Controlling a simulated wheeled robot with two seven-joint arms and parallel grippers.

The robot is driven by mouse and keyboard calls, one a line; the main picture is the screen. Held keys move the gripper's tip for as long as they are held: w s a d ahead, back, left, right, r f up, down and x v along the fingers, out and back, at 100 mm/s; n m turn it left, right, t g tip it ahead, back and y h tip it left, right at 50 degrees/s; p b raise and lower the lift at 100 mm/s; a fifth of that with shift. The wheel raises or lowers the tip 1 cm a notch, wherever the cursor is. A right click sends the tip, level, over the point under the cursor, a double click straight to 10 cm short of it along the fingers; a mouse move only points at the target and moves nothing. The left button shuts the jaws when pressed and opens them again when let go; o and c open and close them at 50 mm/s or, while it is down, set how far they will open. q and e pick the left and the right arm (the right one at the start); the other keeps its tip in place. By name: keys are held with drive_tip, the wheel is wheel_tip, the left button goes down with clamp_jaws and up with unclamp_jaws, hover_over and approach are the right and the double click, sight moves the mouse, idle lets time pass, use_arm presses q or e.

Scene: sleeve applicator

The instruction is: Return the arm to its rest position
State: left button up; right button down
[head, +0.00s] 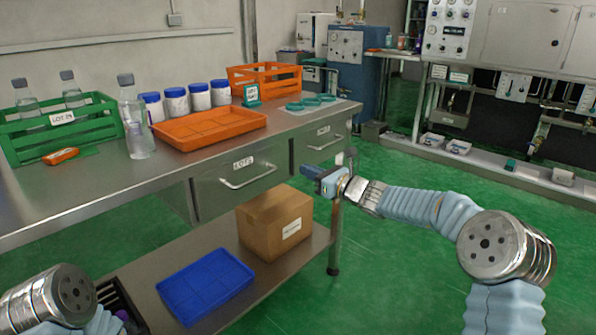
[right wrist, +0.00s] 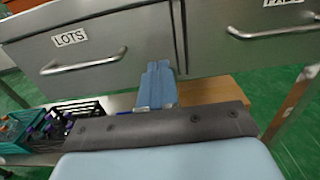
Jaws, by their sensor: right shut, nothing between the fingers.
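My right arm (head: 408,204) reaches in from the right with a pale blue ribbed cover. My right gripper (head: 310,173) is in front of the bench drawers, near the front right table leg. In the right wrist view the blue fingers of that gripper (right wrist: 157,82) are together, with nothing between them. They point toward the gap between the two drawer fronts. My left arm (head: 62,298) shows only as a metal joint and a bit of cover at the lower left. Its gripper is out of view.
Both bench drawers look closed: the LOTS drawer (head: 240,180) and the one to its right (head: 322,143). A cardboard box (head: 262,240) and blue tray (head: 205,287) sit on the lower shelf. Bottles, jars and an orange tray (head: 210,128) stand on the bench. Green floor at right is clear.

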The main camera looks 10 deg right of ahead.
drive_tip(key=v, duration=0.6)
drive_tip(key=s+a+f+n+g+h, duration=0.1)
drive_tip(key=s+a+f+n+g, duration=0.3)
drive_tip(key=f, duration=0.7)
drive_tip(key=s+d+f+n+g+h, duration=0.1)
drive_tip(key=s+f+n+g+h, duration=0.15)
drive_tip(key=s+f, duration=0.6)
drive_tip(key=s+a+f+n+g+h, duration=0.1)
drive_tip(key=s+a+f+n+g, duration=0.2)
drive_tip(key=f, duration=1.1)
drive_tip(key=s+f+n+g, duration=0.1)
drive_tip(key=s+f+n, duration=0.3)
drive_tip(key=s, duration=0.4)
drive_tip(key=s+f+n+g+h, duration=0.1)
drive_tip(key=s+f+n, duration=0.4)
drive_tip(key=s+n, duration=0.2)
drive_tip(key=s+a+f+n+g+h, duration=0.1)
drive_tip(key=s+f+n+g, duration=0.1)
drive_tip(key=s+f+n, duration=0.2)
drive_tip(key=s+n, duration=0.2)
drive_tip(key=s, duration=0.2)
drive_tip(key=shift+s+f+b, duration=0.3)
drive_tip(key=shift+b, duration=0.1)
drive_tip(key=shift+a, duration=0.1)
